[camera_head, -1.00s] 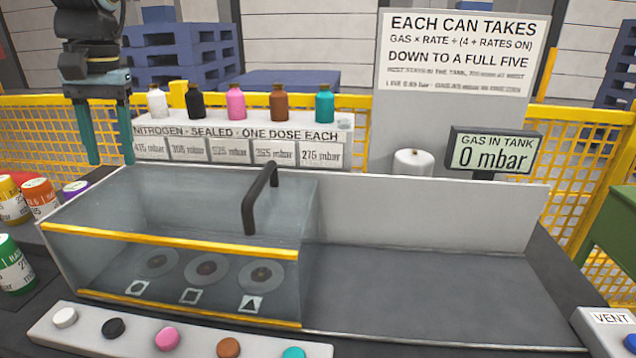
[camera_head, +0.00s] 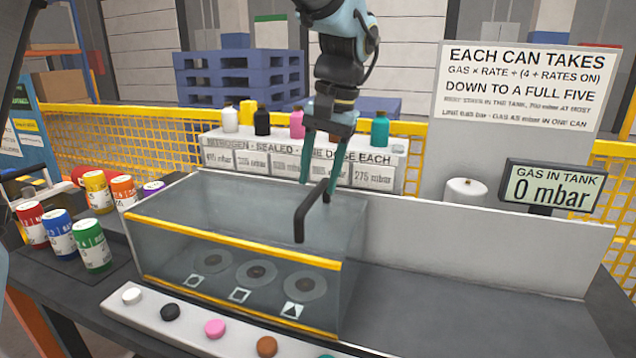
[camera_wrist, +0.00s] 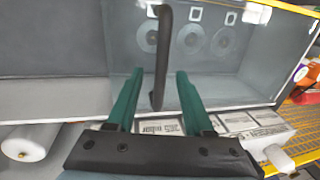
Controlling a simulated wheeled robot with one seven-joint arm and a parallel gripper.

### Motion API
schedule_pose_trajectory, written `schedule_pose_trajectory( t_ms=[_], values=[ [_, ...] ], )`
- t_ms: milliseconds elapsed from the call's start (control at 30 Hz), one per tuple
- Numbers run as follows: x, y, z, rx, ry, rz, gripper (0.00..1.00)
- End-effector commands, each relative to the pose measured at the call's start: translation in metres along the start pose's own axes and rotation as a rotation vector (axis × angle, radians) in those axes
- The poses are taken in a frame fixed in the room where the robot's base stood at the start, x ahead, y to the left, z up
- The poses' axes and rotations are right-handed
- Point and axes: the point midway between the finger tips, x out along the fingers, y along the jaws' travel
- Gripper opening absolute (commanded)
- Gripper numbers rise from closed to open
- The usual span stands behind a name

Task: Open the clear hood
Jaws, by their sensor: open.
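The clear hood (camera_head: 190,215) is a see-through box with yellow edge strips, and it is down over several round seats marked with a circle, a square and a triangle. Its black bar handle (camera_head: 301,219) stands up at the right part of its top. My gripper (camera_head: 319,190) is open, with its teal fingers pointing down at the handle's back end. In the wrist view the handle (camera_wrist: 160,60) runs between the two spread fingers of my gripper (camera_wrist: 156,85). Whether a finger touches the handle I cannot tell. The hood (camera_wrist: 230,85) also shows there.
Several bottles (camera_head: 297,123) stand on a white shelf behind the hood. Coloured cans (camera_head: 90,243) stand at the left. A row of buttons (camera_head: 215,328) lies in front. A gauge (camera_head: 553,186) reads 0 mbar. The bench right of the hood (camera_head: 460,300) is clear.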

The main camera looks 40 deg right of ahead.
Motion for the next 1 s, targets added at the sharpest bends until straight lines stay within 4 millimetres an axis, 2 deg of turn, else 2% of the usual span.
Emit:
schedule_pose_trajectory(
  t_ms=[200, 533, 1000],
  values=[
    [0.020, 0.000, 0.000, 0.000, -0.001, -0.001, 0.52],
    [0.023, 0.000, 0.000, 0.000, 0.000, 0.000, 0.51],
    [0.022, 0.000, 0.000, 0.000, 0.000, 0.000, 0.00]
  ],
)
